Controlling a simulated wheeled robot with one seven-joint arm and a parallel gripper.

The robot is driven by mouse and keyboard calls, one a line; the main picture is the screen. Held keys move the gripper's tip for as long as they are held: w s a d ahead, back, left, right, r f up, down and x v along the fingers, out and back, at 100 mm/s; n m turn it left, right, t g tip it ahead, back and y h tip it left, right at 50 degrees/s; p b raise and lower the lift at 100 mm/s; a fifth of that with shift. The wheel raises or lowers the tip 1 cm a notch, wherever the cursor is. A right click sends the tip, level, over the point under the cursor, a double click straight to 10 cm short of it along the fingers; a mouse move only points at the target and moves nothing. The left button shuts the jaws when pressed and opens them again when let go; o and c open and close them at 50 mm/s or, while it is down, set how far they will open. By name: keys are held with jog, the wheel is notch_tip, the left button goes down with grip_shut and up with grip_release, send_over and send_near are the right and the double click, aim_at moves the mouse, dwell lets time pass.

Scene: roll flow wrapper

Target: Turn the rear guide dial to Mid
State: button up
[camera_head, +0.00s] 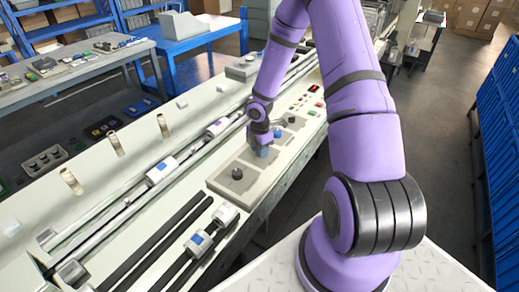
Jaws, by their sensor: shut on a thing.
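The light wrapper machine carries a raised grey control panel (222,180) with several knobs. My gripper (262,146) points down over the middle of this panel. It is shut on a small blue dial (263,152), which is partly hidden by the fingers. A dark round knob (237,174) stands nearer on the same panel. Another blue knob (278,133) and a dark knob (291,119) sit farther along. The dial's labels, including any Mid mark, are too small to read, and its pointer cannot be made out.
Rails and rods with white blocks (162,170) run along the machine left of the panel. Beige pegs (116,144) stand farther left. Red and green buttons (312,88) lie beyond the knobs. A grey workbench (95,75) stands at the back left.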

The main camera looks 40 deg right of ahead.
jog(key=m, duration=0.4)
jog(key=shift+m, duration=0.3)
jog(key=m, duration=0.3)
jog(key=shift+m, duration=0.4)
jog(key=m, duration=0.3)
jog(key=shift+m, duration=2)
jog(key=o, duration=0.9)
jog(key=shift+r, duration=0.1)
